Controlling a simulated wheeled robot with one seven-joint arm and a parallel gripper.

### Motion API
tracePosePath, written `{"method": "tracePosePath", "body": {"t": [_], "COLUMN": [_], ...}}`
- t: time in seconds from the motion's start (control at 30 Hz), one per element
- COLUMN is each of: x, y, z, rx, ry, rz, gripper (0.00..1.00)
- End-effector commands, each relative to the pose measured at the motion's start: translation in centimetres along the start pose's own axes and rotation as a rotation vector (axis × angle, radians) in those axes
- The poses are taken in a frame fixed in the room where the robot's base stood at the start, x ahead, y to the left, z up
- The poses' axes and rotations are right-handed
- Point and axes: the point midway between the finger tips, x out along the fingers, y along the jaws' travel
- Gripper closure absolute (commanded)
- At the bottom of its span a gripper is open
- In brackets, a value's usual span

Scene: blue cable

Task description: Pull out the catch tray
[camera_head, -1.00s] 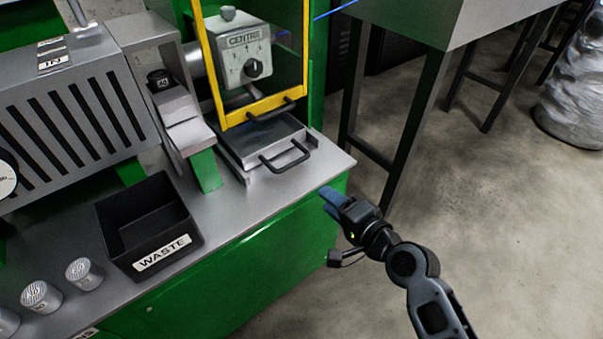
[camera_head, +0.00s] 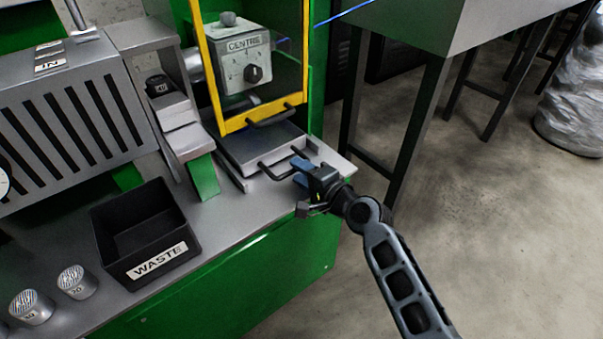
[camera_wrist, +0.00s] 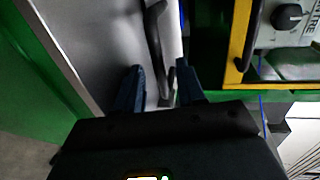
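The catch tray (camera_head: 262,143) is a flat grey metal tray under the yellow-framed guard, with a black bar handle (camera_head: 268,173) at its front. My gripper (camera_head: 298,171) is at the right end of that handle, its blue fingers pointing towards the tray. In the wrist view my gripper (camera_wrist: 157,84) shows two blue fingers spread apart. The black handle (camera_wrist: 157,45) runs up from between the fingertips there. The fingers are open and not closed on the handle. Whether either finger touches it I cannot tell.
A yellow-framed guard (camera_head: 262,118) with its own black handle stands just above the tray. A black WASTE bin (camera_head: 188,228) and several cable-filled cups (camera_head: 77,282) are on the bench to the left. A grey table (camera_head: 435,60) stands to the right, with open floor in front.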

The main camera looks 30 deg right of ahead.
Motion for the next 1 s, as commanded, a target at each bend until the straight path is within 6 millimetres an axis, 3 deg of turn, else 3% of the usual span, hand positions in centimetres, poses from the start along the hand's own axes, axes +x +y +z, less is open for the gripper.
{"method": "tracePosePath", "body": {"t": [0.27,0.67,1.0], "x": [0.11,0.09,0.08], "y": [0.02,0.02,0.05], "z": [0.03,0.03,0.03], "rx": [0.0,0.0,0.0], "ry": [0.0,0.0,0.0], "rz": [0.0,0.0,0.001], "gripper": [0.63,1.0,1.0]}}
